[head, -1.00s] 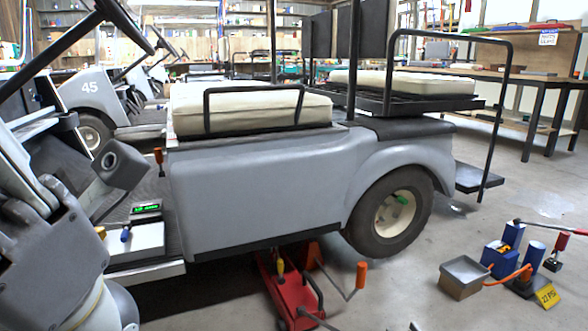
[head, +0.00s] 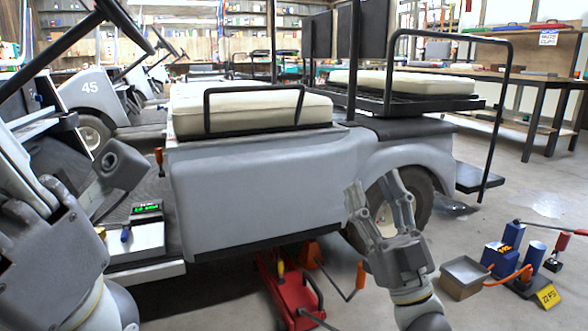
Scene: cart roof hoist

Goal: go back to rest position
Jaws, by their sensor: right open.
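My right gripper (head: 378,208) is open and empty, pointing up in front of the grey cart's rear wheel (head: 421,199), part of which it hides. My left arm comes in at the left edge of the head view; the large grey part there is too close and cut off to show whether its gripper is open or shut. The grey golf cart (head: 255,195) with cream seats stands in front of me. A red floor jack (head: 289,298) sits under its side.
On the floor at the right are an open grey box (head: 465,277), a blue pump (head: 500,257) and a yellow pressure sign (head: 547,295). A small device with a green display (head: 146,209) lies on the cart's floor. A workbench (head: 530,83) stands at the back right.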

